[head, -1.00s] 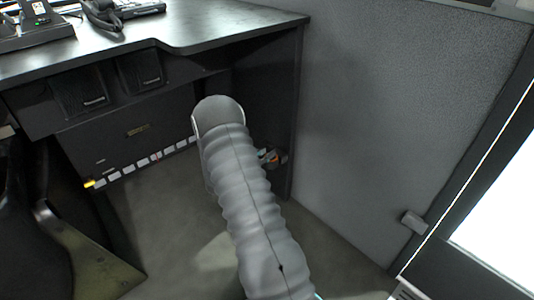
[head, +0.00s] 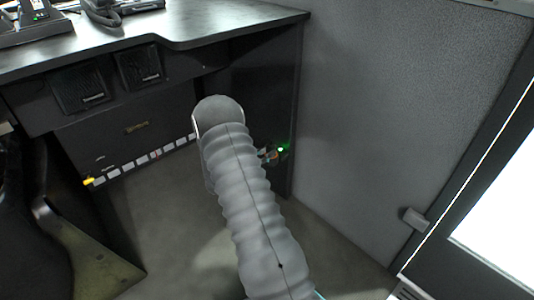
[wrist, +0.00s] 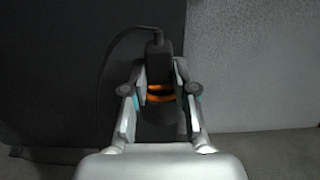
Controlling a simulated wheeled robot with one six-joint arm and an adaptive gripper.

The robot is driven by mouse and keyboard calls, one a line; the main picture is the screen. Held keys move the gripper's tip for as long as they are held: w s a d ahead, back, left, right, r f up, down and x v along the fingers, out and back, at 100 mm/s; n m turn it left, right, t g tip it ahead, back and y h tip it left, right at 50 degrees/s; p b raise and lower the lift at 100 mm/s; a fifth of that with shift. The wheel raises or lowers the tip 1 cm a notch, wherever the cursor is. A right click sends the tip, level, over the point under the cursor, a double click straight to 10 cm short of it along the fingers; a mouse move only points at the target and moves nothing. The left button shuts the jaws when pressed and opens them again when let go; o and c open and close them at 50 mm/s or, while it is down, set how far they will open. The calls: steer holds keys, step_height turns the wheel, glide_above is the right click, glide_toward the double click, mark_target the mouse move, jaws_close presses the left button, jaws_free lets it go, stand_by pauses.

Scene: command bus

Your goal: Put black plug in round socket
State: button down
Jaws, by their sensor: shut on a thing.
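In the wrist view the black plug (wrist: 158,62) is between the two fingers of my gripper (wrist: 158,78), which is shut on it. A black cable (wrist: 108,52) runs from the plug's top and curves down to the left. Just below the plug is a dark rounded part with orange bands (wrist: 159,98), apparently the round socket; I cannot tell how deep the plug sits in it. In the head view my arm hides most of this spot. A small lit green light (head: 281,149) shows beside the arm, on the dark desk side.
A black desk (head: 200,30) with devices on top overhangs the spot. A row of pale switches (head: 140,161) lines the panel to the left. A grey partition wall (head: 380,110) stands close on the right. Open floor (head: 180,220) lies in front.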

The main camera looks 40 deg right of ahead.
steer(key=shift+f, duration=0.15)
steer(key=c, duration=0.8)
jaws_free()
steer(key=shift+c, duration=0.2)
steer(key=a, duration=1.2)
steer(key=shift+s, duration=0.45)
steer(key=shift+f, duration=0.15)
